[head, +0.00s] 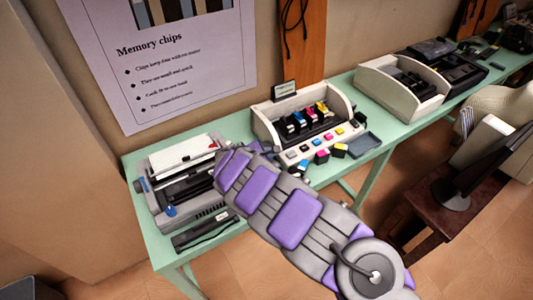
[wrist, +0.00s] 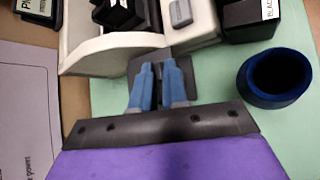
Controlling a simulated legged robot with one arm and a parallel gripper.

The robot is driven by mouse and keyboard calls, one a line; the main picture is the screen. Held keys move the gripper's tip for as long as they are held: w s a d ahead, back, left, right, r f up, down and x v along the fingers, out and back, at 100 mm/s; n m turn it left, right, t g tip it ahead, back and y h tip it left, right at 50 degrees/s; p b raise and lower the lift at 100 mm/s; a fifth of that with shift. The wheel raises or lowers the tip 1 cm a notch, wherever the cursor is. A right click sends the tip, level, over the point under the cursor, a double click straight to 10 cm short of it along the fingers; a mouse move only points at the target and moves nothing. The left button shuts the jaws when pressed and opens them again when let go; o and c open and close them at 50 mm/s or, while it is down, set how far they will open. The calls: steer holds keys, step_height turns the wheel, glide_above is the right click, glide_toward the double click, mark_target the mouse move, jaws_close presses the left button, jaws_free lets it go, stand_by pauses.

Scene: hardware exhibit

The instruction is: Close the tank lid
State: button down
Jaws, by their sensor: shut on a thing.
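The ink tank unit (head: 300,127) is a cream-sided open printer on the green table in the head view, with several coloured tanks inside. Its cream side wall (wrist: 85,55) shows at the upper left of the wrist view. My gripper (wrist: 160,68) has its two blue fingers close together over a dark grey flat piece (wrist: 180,50) beside that wall. The gripper appears shut on this piece; I cannot tell whether it is the tank lid. The fingertips partly hide it. In the head view my arm hides the grip.
A dark blue round open cup (wrist: 275,78) stands right of the fingers. A black block (wrist: 250,18) is behind it. A typewriter (head: 185,180) is left of my arm. A grey-blue tray (head: 364,145) lies right of the tank unit. Another cream machine (head: 400,90) stands further right.

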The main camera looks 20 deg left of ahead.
steer(key=shift+s+d+f, duration=0.25)
steer(key=shift+f, duration=0.3)
steer(key=shift+s+d+f, duration=0.25)
steer(key=shift+f, duration=0.3)
steer(key=c, duration=1.2)
jaws_free()
steer(key=shift+o, duration=1.1)
steer(key=shift+w+r, duration=0.1)
steer(key=shift+w, duration=0.05)
steer(key=shift+w+r, duration=0.1)
steer(key=shift+w+a+r, duration=0.1)
steer(key=shift+a+r, duration=0.05)
steer(key=shift+r, duration=0.15)
steer(key=shift+a+r, duration=0.1)
steer(key=p+v, duration=0.4)
steer(key=v, duration=1.3)
steer(key=shift+p, duration=0.4)
